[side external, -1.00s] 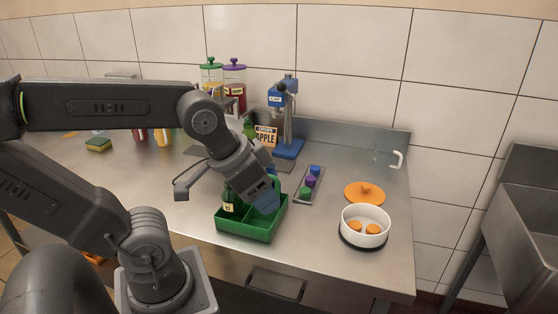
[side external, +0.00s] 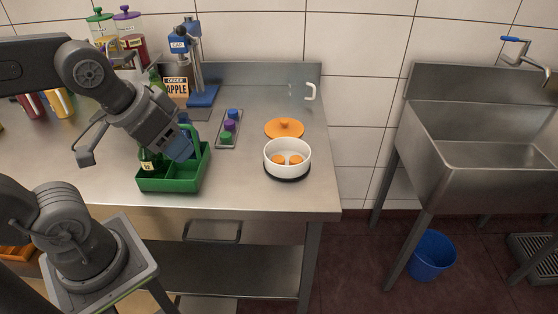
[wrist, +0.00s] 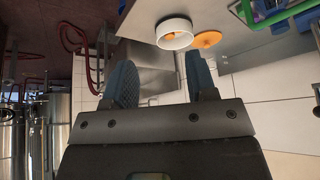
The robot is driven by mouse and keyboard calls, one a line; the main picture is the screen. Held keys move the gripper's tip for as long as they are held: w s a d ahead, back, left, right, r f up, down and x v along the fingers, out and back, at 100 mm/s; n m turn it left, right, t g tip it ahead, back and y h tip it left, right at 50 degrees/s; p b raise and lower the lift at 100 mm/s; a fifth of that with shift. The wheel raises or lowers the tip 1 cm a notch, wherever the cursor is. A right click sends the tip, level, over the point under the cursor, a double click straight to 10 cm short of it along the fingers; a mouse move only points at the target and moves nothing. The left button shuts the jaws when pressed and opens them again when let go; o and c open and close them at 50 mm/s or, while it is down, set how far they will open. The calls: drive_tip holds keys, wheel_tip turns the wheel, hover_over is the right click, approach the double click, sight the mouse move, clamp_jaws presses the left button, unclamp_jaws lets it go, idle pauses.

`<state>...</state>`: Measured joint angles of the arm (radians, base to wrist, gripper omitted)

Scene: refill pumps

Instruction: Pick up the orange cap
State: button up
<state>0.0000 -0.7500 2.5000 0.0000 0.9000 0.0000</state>
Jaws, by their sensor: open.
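Two small orange pieces, likely the orange caps (side external: 295,160), lie inside a white round pot (side external: 287,147) near the counter's right end. In the wrist view the white pot (wrist: 174,41) is near the top, with only a bit of orange visible inside. My gripper (side external: 180,150) is over the green crate, left of the pot and apart from it. The wrist view shows my gripper (wrist: 160,62) with its two blue fingers spread and nothing between them.
An orange lid (side external: 284,128) lies behind the pot. A tray (side external: 226,142) holds blue, purple and green caps. The green crate (side external: 168,184) holds a dark bottle. A blue cap press (side external: 203,95) stands behind. The counter between crate and pot is clear.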

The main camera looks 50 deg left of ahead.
drive_tip(key=shift+c, duration=0.6)
drive_tip(key=m+g, duration=0.6)
drive_tip(key=m, duration=0.3)
hover_over(280, 159)
wheel_tip(280, 159, down, 7)
drive_tip(key=f, duration=0.9)
drive_tip(key=shift+w, duration=0.2)
drive_tip(key=shift+s+f, duration=0.15)
drive_tip(key=shift+f, duration=2.5)
drive_tip(key=c, duration=0.4)
